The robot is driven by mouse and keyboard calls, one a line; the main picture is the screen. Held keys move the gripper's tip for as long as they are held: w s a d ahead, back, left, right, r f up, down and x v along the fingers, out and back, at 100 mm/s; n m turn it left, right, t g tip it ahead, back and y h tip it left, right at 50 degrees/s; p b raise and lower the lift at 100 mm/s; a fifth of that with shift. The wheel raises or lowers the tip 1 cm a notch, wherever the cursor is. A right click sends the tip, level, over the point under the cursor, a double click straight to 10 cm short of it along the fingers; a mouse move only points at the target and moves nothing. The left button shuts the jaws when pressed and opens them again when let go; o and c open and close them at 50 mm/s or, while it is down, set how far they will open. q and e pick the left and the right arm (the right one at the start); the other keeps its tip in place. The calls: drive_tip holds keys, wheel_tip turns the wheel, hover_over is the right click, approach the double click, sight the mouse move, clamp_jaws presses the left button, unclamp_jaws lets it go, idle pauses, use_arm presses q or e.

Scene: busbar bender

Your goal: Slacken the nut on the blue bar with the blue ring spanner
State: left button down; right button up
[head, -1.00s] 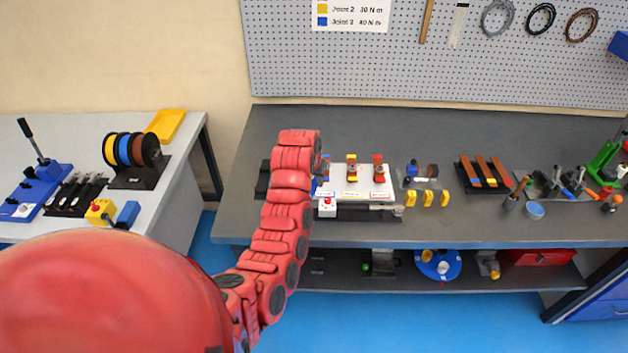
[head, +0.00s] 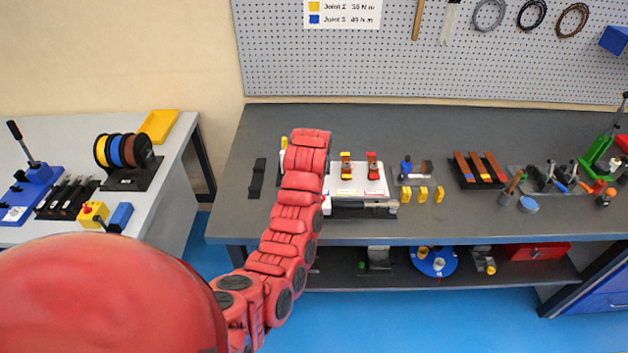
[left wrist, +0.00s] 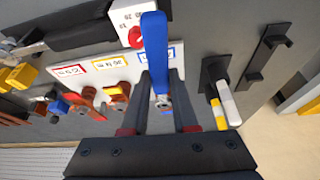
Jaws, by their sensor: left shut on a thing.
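The blue ring spanner (left wrist: 154,45) is held between the fingers of my left gripper (left wrist: 160,78) in the left wrist view. Its shaft points to the top of that picture and its lower end shows between the fingers. The white joint board (head: 347,185) has red, yellow and blue framed labels. The blue label (left wrist: 143,55) shows beside the spanner. The blue bar and its nut are hidden or not clear behind the spanner, fingers and arm. In the head view my red left arm covers the blue end of the board. I cannot tell whether the spanner touches the nut. My right gripper is not in view.
The yellow bar's joint (head: 346,165) and red bar's joint (head: 372,166) stand beside the blue end. A black rack (head: 258,178) lies left of my arm. A stand with yellow and white pieces (left wrist: 222,100) is close to my gripper. The bench behind is clear.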

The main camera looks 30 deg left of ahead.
use_arm(q)
drive_tip(key=shift+w+d+n+b, duration=0.2)
drive_tip(key=shift+d+n+b, duration=0.1)
drive_tip(key=shift+b, duration=0.1)
drive_tip(key=shift+w+d+n+y, duration=0.1)
drive_tip(key=shift+d+n+y, duration=0.05)
drive_tip(key=shift+n+y, duration=0.15)
drive_tip(key=shift+w+d+n+b, duration=0.3)
drive_tip(key=shift+d+n+b, duration=0.25)
drive_tip(key=shift+b, duration=0.4)
